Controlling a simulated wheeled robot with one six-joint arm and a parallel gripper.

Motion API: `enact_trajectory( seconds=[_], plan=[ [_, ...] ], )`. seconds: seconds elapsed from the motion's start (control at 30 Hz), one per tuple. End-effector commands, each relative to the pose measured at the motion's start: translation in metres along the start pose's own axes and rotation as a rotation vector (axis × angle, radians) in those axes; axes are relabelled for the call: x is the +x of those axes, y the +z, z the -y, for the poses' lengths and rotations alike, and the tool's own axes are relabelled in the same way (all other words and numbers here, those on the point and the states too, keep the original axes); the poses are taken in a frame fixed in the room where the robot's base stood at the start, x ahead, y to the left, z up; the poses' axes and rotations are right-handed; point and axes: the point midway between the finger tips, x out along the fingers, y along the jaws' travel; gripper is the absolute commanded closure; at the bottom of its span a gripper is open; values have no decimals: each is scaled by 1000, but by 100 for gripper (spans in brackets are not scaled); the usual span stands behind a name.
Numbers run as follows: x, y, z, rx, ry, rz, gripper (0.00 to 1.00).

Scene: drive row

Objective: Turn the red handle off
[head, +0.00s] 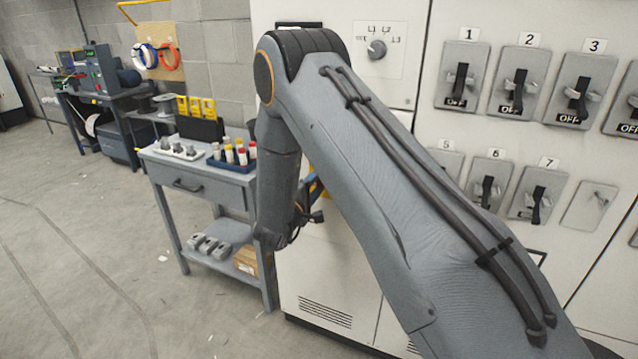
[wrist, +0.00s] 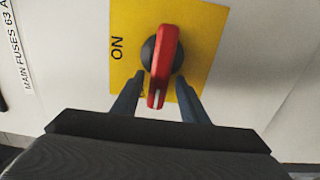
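The red handle (wrist: 162,65) shows in the wrist view on a black round base, mounted on a yellow plate (wrist: 205,40) marked ON at its left. The handle lies nearly along the picture's vertical, its lower end tilted slightly left. My gripper (wrist: 158,98) is open, with one dark finger on each side of the handle's lower end. Gaps show between the fingers and the handle; I cannot tell whether either touches. In the head view my arm hides the handle, and only a sliver of yellow (head: 314,187) shows beside my wrist.
The white cabinet (head: 315,255) carries a selector knob (head: 377,49) and several numbered black switches, such as switch 1 (head: 460,85), to the right. A grey side table (head: 205,180) with small parts stands left of my arm.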

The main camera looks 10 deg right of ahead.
Motion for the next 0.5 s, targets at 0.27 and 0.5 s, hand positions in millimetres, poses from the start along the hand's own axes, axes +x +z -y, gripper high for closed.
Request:
enact_trajectory(
  seconds=[0.27, 0.5],
  plan=[
    [-19, -1, 1, -1, -1, -3, 61],
    [-58, -1, 1, 0, 0, -2, 61]
  ],
)
